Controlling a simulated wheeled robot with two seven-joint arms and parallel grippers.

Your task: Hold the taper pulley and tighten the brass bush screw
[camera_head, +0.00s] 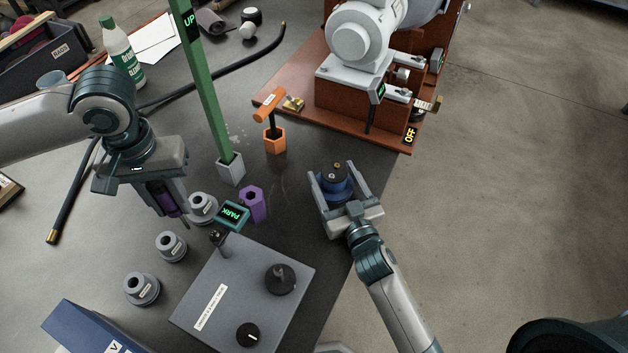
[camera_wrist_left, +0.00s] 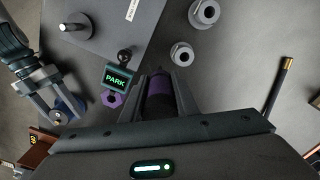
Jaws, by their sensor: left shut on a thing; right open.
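A dark blue stepped round piece (camera_head: 338,184), apparently the taper pulley, stands near the bench's right edge with a small brass-coloured spot on its dark top. My right gripper (camera_head: 332,174) is open, its fingers either side of this piece; I cannot tell whether they touch it. My left gripper (camera_head: 170,205) is shut on a purple-and-black tool (camera_wrist_left: 158,92), held at the left, apart from the pulley. A purple hexagonal holder (camera_head: 252,204) stands between the two grippers. The brass bush screw is too small to make out clearly.
Several grey flanged pieces (camera_head: 171,246) stand in a row near the grey control box (camera_head: 210,325). A PARK sign (camera_head: 232,215) and a green UP post (camera_head: 205,90) rise between my arms. An orange T-handled tool (camera_head: 270,105) stands in an orange holder (camera_head: 275,141). The machine (camera_head: 355,60) stands behind.

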